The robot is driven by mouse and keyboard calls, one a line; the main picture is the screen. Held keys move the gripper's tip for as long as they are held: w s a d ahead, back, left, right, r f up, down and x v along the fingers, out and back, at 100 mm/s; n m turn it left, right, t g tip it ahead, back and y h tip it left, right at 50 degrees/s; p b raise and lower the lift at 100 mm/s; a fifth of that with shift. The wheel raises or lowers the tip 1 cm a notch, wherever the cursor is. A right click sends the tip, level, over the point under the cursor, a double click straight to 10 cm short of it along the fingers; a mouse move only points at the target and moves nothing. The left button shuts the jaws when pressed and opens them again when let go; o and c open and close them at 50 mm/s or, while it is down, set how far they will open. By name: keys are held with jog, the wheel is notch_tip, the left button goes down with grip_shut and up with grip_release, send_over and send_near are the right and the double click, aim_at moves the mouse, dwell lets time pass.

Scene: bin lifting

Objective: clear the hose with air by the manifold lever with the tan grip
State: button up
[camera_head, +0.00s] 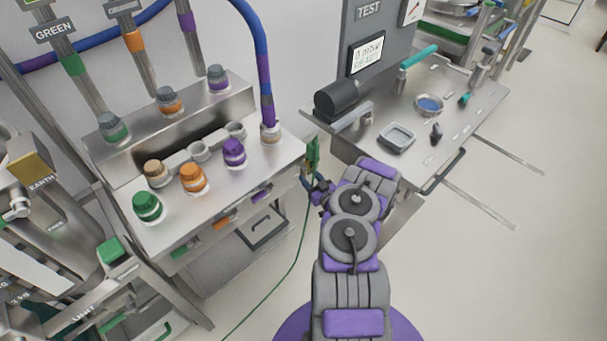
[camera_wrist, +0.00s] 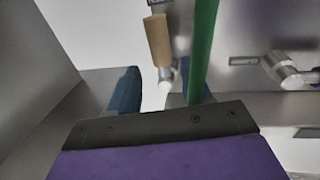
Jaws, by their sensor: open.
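My gripper (camera_head: 320,187) is at the right end of the steel bench (camera_head: 285,160) in the head view, small and partly hidden by my arm. In the wrist view its two blue fingers (camera_wrist: 165,88) are apart, with nothing clamped between them. A lever with a tan grip (camera_wrist: 158,40) and a metal end shows beyond the gap between the fingers, apart from them as far as I can tell. A green bar or hose (camera_wrist: 203,45) runs down in front of the right finger. In the head view a green piece (camera_head: 313,152) stands just above my gripper; the tan grip is not clear there.
Green, orange, purple and tan caps (camera_head: 192,178) stand on the bench at left. A blue and purple hose (camera_head: 262,60) enters a fitting there. A test bench (camera_head: 460,120) with a tray and bowl stands at right. A green cable (camera_head: 290,265) trails across the floor.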

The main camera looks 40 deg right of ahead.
aim_at(305, 173)
jog(key=shift+w+d+b, duration=0.1)
jog(key=shift+w+b, duration=0.55)
jog(key=shift+w, duration=1.65)
grip_shut()
